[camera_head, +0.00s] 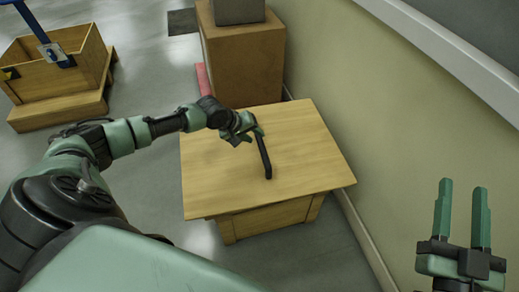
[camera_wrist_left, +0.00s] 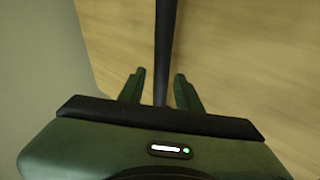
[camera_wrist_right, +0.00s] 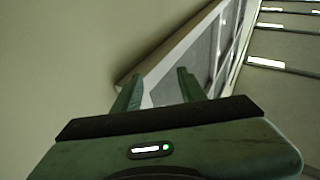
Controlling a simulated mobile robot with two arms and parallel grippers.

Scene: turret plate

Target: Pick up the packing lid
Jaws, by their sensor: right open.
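A slim dark bar-like object (camera_head: 265,158), likely the packing lid seen nearly edge-on, is at the wooden table (camera_head: 215,190). It also shows as a dark strip in the left wrist view (camera_wrist_left: 165,45). My left gripper (camera_head: 251,128) is at the far end of this object. In the left wrist view its fingers (camera_wrist_left: 160,92) are open, one on each side of the strip, with gaps showing. I cannot tell whether the object touches the tabletop. My right gripper (camera_head: 462,215) is open and empty, raised near the wall, away from the table.
A wooden crate (camera_head: 85,72) stands at the far left with a blue-handled thing over it. A brown box (camera_head: 245,65) with a grey block (camera_head: 238,10) on top stands behind the table. The wall (camera_head: 350,100) runs along the right. The rest of the tabletop is clear.

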